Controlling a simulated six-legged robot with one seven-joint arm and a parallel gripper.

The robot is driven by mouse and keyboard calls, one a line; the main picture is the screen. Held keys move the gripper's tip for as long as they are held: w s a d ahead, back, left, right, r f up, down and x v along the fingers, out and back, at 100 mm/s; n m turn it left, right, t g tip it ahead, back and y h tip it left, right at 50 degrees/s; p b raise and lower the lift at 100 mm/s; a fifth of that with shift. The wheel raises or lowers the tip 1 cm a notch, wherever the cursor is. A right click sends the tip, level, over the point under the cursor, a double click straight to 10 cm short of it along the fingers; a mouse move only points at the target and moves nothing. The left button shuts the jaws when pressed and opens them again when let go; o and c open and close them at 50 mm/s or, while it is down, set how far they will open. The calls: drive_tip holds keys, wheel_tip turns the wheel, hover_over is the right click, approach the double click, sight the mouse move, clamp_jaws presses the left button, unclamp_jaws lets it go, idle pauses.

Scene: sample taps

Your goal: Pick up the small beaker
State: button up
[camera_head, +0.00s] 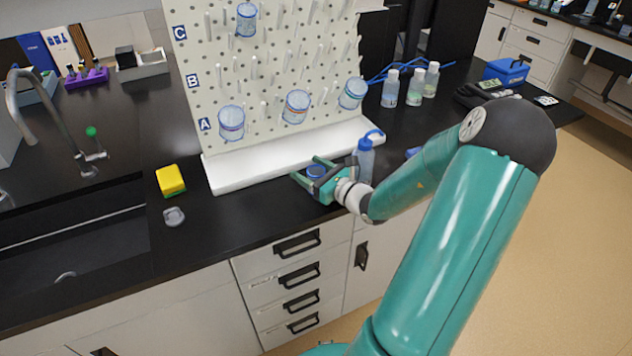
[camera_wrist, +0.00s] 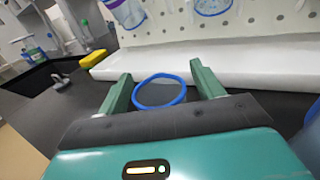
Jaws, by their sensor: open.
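A small clear beaker with a blue rim (camera_head: 316,171) is at the black counter in front of the pegboard's white ledge. In the wrist view its blue rim (camera_wrist: 160,92) shows as a ring between the two green fingers; the body below it is hard to make out. My gripper (camera_head: 306,167) is open, with one finger on each side of the beaker. In the wrist view my gripper (camera_wrist: 160,72) shows gaps between the rim and both fingers, so it does not look clamped.
A blue-capped wash bottle (camera_head: 365,160) stands close to the right of my gripper. The pegboard (camera_head: 265,75) holds several blue-rimmed beakers behind. A yellow sponge (camera_head: 170,180) and a sink (camera_head: 70,240) are to the left. Bottles (camera_head: 390,88) stand at the right.

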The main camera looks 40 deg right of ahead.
drive_tip(key=c, duration=1.2)
drive_tip(key=shift+o, duration=0.2)
drive_tip(key=shift+r, duration=0.15)
